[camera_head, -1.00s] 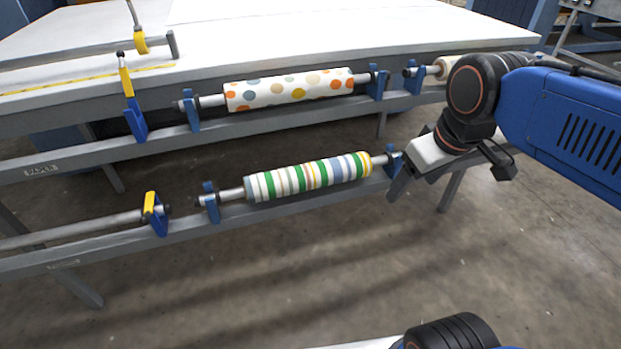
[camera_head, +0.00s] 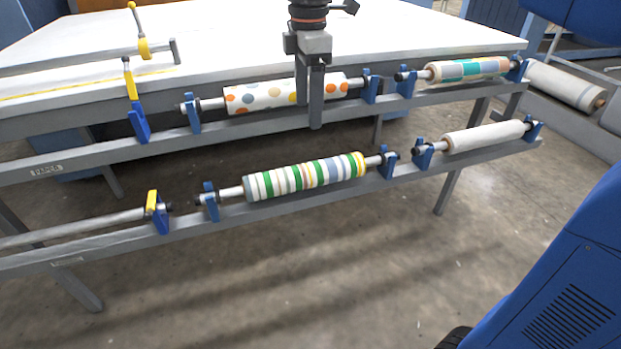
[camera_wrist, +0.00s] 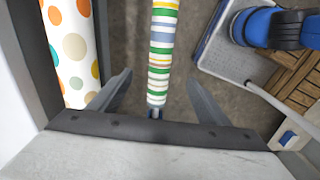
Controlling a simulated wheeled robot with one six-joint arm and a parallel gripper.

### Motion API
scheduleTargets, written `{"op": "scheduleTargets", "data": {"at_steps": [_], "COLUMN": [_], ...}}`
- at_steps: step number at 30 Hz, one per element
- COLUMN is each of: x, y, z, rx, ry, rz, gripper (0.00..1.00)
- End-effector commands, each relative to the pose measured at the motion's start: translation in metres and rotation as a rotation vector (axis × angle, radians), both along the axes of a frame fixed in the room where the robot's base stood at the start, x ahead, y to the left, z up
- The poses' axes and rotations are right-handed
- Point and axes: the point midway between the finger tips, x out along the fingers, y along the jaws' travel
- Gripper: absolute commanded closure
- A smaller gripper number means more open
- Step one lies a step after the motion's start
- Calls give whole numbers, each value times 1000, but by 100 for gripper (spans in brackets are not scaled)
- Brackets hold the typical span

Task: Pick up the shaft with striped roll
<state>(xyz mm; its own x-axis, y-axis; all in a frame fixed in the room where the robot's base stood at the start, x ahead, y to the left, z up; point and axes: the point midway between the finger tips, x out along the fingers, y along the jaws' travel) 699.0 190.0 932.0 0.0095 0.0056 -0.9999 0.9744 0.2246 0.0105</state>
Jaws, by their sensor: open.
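The striped roll (camera_head: 305,177), with green, white, yellow and blue bands, sits on its metal shaft (camera_head: 232,192) on the lower rail. Blue brackets (camera_head: 209,200) hold the shaft near both ends. My gripper (camera_head: 316,122) points downward in front of the dotted roll, above the striped roll in the head view. In the wrist view my gripper (camera_wrist: 158,92) is open, and the striped roll (camera_wrist: 161,45) runs between its two spread fingers, farther down. Nothing is held.
A dotted roll (camera_head: 262,96) lies on the upper rail, close beside my gripper. A teal-patterned roll (camera_head: 468,70) and a plain white roll (camera_head: 484,137) lie to the right. A bare shaft (camera_head: 75,227) lies lower left. The floor (camera_head: 330,270) in front is clear.

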Motion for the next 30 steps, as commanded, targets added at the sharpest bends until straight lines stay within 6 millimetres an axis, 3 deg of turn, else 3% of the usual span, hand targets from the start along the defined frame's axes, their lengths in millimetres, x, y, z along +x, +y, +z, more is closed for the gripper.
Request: {"op": "scheduleTargets", "data": {"at_steps": [7,21,30], "x": [3,3,3], "y": [12,11,11], "z": [-10,-91,-120], "rx": [-8,-8,-6], "ry": [12,12,10], "rz": [58,54,54], "gripper": [30,30,30]}}
